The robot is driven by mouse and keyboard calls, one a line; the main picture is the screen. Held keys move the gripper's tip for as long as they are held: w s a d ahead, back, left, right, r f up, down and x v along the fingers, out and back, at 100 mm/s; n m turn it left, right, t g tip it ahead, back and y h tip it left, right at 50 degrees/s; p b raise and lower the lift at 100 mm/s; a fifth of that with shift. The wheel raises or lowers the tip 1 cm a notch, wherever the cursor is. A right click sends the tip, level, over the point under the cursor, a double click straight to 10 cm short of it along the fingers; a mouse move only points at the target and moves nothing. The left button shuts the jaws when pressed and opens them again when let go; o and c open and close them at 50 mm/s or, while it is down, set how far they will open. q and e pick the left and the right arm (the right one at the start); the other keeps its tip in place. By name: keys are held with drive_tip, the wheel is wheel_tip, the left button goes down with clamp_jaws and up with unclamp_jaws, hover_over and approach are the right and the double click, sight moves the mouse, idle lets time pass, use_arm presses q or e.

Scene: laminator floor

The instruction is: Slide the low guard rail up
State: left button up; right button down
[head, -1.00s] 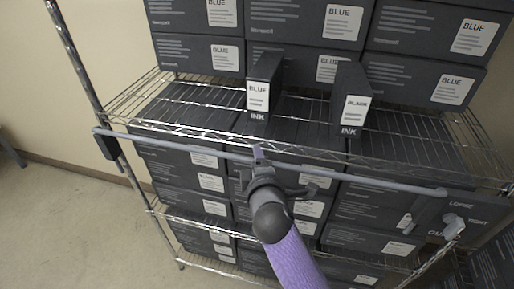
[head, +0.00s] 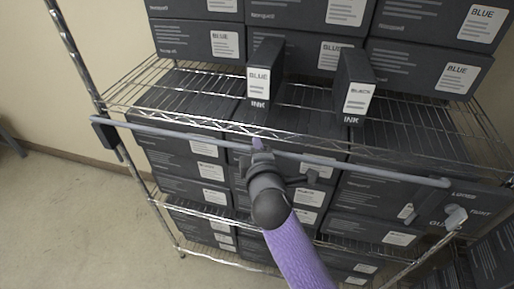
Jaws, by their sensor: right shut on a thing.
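The low guard rail (head: 380,174) is a thin grey bar across the front of the wire rack. It runs from a dark bracket (head: 106,131) on the left post to the lower right, where its end lies near a grey fitting on a dark plate (head: 470,209). My right gripper (head: 258,146), on a purple arm, is shut on the rail left of its middle. The arm hides part of the boxes behind. The rail lies just below the front edge of the middle wire shelf. My left gripper is not in view.
Two upright ink boxes, one BLUE (head: 260,88) and one BLACK (head: 355,95), stand near the front edge of the middle shelf (head: 300,120). Dark cartons fill the shelves above and below. Open floor (head: 70,220) lies at the left.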

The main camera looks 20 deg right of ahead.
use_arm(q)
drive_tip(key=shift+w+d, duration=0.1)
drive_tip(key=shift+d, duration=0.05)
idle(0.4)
use_arm(e)
drive_tip(key=shift+f, duration=0.1)
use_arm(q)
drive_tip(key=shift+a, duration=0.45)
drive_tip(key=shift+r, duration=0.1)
